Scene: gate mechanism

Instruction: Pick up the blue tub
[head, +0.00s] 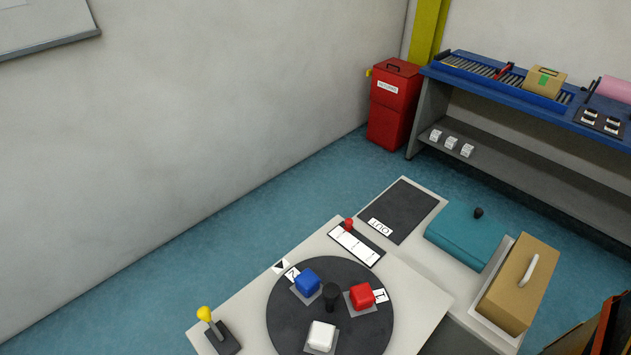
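The blue tub (307,281) appears as a small blue block with rounded edges. It sits on a grey square pad on the round dark turntable (285,318), at the pad near the label "2". A red tub (362,296) sits on another pad to its right, near the label "1". A white tub (321,334) sits on a third pad at the front. A black knob (331,292) stands at the turntable's middle, close to the blue tub. Neither of my grippers is in view.
A lever with a yellow knob (205,313) stands left of the turntable. A small red peg (348,224) stands by a white scale strip behind it. An "OUT" mat (411,203) is empty. A teal case (464,239) and a tan box with a handle (520,280) are at right.

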